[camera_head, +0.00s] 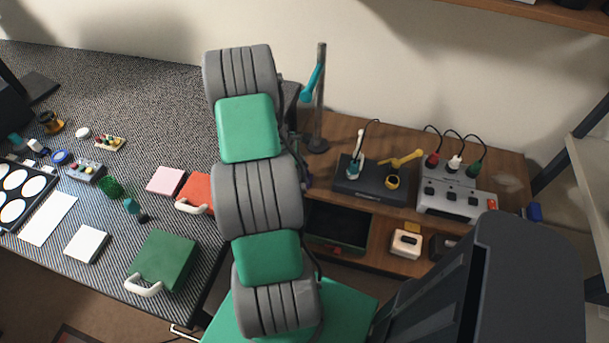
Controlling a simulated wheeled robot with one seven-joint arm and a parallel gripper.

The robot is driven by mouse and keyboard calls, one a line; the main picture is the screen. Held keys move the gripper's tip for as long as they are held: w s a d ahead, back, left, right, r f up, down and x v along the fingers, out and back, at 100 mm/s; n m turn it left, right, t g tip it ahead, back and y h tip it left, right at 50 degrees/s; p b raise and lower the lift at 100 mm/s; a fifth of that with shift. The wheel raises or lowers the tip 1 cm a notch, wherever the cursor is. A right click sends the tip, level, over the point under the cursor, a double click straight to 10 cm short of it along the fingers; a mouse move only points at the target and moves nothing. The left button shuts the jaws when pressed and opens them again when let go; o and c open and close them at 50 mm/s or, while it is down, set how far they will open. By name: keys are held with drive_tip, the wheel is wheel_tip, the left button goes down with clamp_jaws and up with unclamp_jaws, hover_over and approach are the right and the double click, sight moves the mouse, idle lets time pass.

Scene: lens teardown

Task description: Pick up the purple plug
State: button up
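I cannot make out a clearly purple plug in the head view. A grey power box (457,198) on the wooden bench at the right has a red plug (432,160), a white plug (455,163) and a dark green plug (474,169) upright along its back, each with a black cable. A small blue object (534,212), perhaps bluish purple, lies just right of the box; its kind is unclear. My grey and green arm crosses the middle of the view. My gripper's fingers do not show.
On the wooden bench (350,130), a dark soldering station (370,182) stands left of the power box. The patterned table (150,90) at the left holds a green case (163,260), a pink block (166,181) and small parts. A shelf (590,160) stands at the far right.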

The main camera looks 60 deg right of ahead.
sight(306, 170)
clamp_jaws()
drive_tip(key=shift+r, duration=0.1)
idle(0.6)
drive_tip(key=shift+r, duration=0.15)
drive_tip(key=v, duration=0.4)
drive_tip(key=shift+s+r, duration=0.1)
drive_tip(key=shift+s, duration=0.25)
drive_tip(key=w+a+r, duration=0.7)
drive_tip(key=a+r, duration=0.1)
drive_tip(key=a, duration=0.2)
drive_tip(key=shift+w+a+r+b, duration=0.3)
drive_tip(key=shift+a+r+b, duration=0.05)
drive_tip(key=shift+b, duration=0.1)
